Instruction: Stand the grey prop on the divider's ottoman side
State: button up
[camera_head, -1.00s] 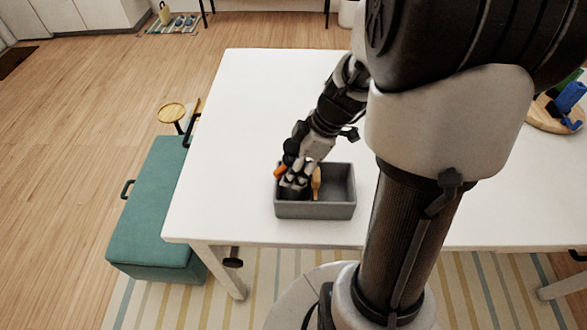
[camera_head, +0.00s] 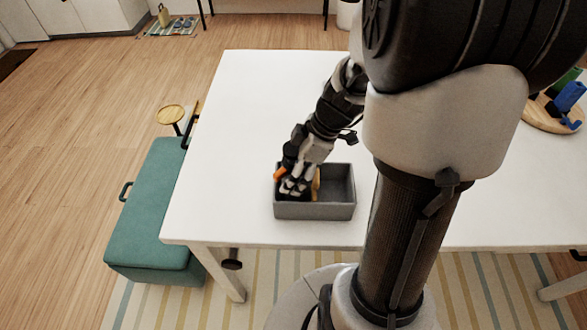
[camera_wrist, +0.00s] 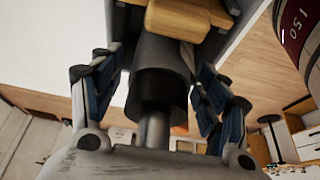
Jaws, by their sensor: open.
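The grey prop (camera_wrist: 155,52) shows in the wrist view as a grey cylinder with a black collar and a thinner grey shaft. It stands between the two fingers of my gripper (camera_wrist: 160,75), which are apart on either side with gaps. In the head view my gripper (camera_head: 294,186) reaches down into the left compartment of the grey box (camera_head: 315,211) and hides the prop. The tan divider (camera_head: 316,184) is just right of the fingers, partly covered; a tan block, probably the divider, shows in the wrist view (camera_wrist: 185,18). The teal ottoman (camera_head: 155,210) is left of the table.
The box sits near the front edge of the white table (camera_head: 255,110). Its right compartment looks empty. A wooden round board with blue and green items (camera_head: 560,110) is at the far right. A small round side table (camera_head: 171,115) stands behind the ottoman. The tabletop left of the box is clear.

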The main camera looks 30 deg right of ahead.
jog(key=p+v, duration=0.3)
jog(key=v, duration=0.9)
jog(key=shift+p, duration=0.35)
